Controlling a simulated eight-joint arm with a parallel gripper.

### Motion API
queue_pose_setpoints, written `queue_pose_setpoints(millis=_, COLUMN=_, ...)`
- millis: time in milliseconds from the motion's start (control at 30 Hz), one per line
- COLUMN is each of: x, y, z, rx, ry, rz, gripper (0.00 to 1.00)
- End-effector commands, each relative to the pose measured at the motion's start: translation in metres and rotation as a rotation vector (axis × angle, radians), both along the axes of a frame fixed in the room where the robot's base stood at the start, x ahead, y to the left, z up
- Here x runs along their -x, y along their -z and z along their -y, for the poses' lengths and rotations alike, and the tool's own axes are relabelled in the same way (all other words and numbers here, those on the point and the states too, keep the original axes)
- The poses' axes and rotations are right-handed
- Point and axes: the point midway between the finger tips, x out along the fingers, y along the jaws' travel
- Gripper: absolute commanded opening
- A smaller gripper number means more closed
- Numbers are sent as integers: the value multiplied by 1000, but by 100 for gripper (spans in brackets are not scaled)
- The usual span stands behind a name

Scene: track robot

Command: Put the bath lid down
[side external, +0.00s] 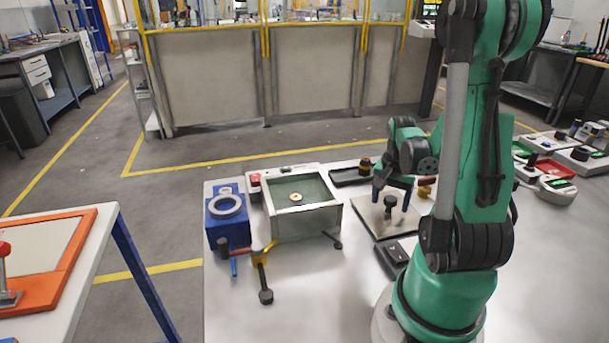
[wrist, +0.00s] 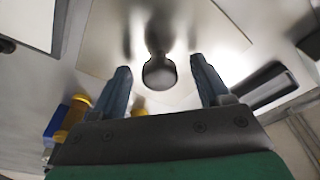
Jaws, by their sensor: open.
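The bath lid (side external: 376,221) is a flat, pale square plate with a dark upright knob (side external: 389,203). It appears to lie flat on the table, to the right of the bath. In the wrist view the lid (wrist: 125,32) fills the upper middle, and its round-topped knob (wrist: 159,73) shows between my fingers. My gripper (side external: 392,194) is open above the lid, one finger on each side of the knob; the wrist view shows gaps on both sides (wrist: 160,70).
A blue device with a grey ring (side external: 227,220) stands left of the bath. A yellow handle with a black end (side external: 262,275) lies in front. A dark tray (side external: 350,179) is behind the lid, and a dark box (side external: 397,252) is in front.

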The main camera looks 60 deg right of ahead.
Motion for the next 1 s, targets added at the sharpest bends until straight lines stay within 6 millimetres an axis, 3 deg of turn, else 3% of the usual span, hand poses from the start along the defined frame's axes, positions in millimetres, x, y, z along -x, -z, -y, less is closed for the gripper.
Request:
queue_pose_setpoints(millis=700, x=0, y=-94, z=-15, rx=0, ry=-1, rz=0, gripper=69)
queue_pose_setpoints(millis=1000, x=-3, y=-114, z=-19, rx=4, ry=-22, rz=3, gripper=69)
